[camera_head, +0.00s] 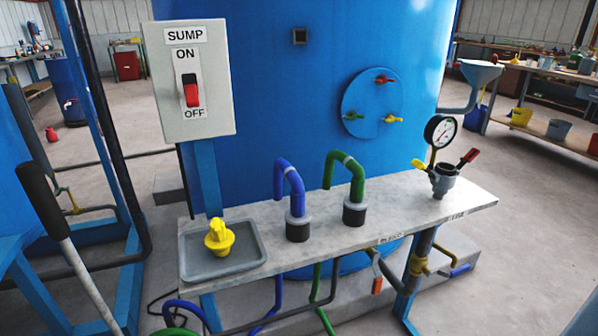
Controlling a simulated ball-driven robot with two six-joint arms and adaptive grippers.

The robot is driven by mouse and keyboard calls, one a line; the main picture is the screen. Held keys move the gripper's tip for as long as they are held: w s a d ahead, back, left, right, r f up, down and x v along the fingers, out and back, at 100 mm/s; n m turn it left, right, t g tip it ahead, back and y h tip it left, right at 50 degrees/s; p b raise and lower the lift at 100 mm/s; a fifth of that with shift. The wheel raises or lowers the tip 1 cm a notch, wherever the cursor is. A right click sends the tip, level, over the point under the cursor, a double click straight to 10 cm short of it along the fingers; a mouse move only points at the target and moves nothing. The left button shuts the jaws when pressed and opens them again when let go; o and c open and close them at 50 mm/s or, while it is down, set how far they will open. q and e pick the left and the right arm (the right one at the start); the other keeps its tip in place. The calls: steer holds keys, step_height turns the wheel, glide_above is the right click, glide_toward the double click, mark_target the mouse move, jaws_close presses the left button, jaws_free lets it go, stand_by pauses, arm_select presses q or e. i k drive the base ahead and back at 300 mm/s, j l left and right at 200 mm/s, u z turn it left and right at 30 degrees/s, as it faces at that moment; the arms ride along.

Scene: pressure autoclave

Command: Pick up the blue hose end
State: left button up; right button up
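The blue hose end (297,192) stands upright on the grey bench (395,220), left of its middle. Neither of my grippers is in view, and nothing is touching the blue hose end.
A similar green hose end (357,183) stands close on the right. A grey tray (190,262) with a yellow fitting (219,238) lies left. A sump switch box (188,80) rises behind the tray. A gauge (440,131) stands right. The blue tank (300,100) is behind.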

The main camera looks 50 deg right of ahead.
mark_target(297, 215)
steer(key=z, duration=1.45)
